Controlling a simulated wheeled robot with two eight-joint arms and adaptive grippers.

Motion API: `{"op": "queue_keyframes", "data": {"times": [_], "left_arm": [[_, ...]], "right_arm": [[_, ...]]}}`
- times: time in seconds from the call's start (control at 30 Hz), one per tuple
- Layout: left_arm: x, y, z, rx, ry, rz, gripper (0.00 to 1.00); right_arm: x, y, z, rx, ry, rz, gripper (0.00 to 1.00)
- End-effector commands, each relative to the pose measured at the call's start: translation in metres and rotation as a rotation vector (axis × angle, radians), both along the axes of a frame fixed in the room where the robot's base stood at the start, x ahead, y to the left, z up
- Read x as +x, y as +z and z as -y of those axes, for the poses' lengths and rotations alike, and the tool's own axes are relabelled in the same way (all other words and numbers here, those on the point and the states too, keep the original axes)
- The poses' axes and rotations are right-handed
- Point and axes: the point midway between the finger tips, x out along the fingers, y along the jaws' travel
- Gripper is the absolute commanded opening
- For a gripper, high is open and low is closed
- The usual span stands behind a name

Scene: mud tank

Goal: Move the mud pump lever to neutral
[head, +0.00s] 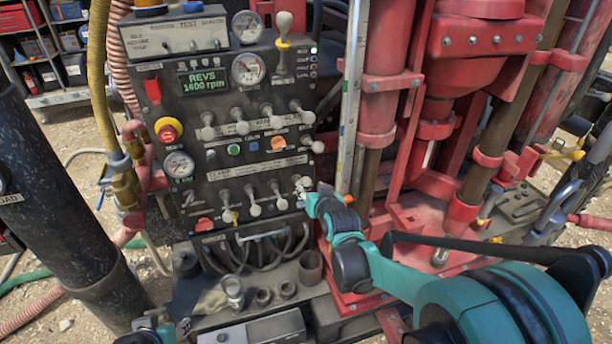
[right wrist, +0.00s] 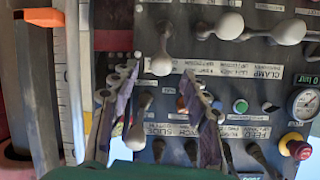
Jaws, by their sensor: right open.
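The drill control panel (head: 245,160) carries two rows of white-knobbed levers. Which one is the mud pump lever I cannot read from its label. My right gripper (head: 312,192) is open at the right end of the lower row, close to its rightmost lever (head: 303,183). In the right wrist view the panel appears upside down, and a white lever knob (right wrist: 160,65) shows between the open fingertips of my right gripper (right wrist: 161,70). Contact cannot be made out. A small part of my left arm shows at the bottom left of the head view; its finger state is unclear.
Red drill mast parts (head: 440,110) and a ruler-like rail (head: 350,100) stand just right of the panel. Neighbouring levers (head: 280,197) are close on the left. A red and yellow stop button (head: 168,129) is at the panel's left.

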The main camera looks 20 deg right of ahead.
Motion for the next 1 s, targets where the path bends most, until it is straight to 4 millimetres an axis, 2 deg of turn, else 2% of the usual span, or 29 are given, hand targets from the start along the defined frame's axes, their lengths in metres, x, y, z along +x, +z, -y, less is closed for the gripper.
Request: {"op": "queue_keyframes", "data": {"times": [0.2,0.4,0.77,0.8,0.97,1.0], "left_arm": [[0.000,-0.001,0.000,0.000,0.000,0.000,0.40],[0.000,0.000,0.000,0.000,0.000,0.000,0.40],[0.000,0.000,0.000,0.000,0.000,0.000,0.40],[0.000,0.000,0.000,0.000,0.000,0.000,0.40],[0.000,0.000,0.000,0.000,0.000,0.000,0.40],[0.000,0.000,0.000,0.000,0.000,0.000,0.40]], "right_arm": [[0.033,-0.014,0.000,0.000,0.001,-0.001,0.46],[0.054,-0.023,0.000,0.000,0.001,-0.001,0.46],[0.060,-0.025,0.001,0.000,0.001,-0.001,0.46],[0.060,-0.025,0.001,0.000,0.001,-0.001,0.41],[0.060,-0.025,0.001,0.000,0.001,-0.001,0.00],[0.060,-0.025,0.001,0.000,0.001,-0.001,0.00]]}}
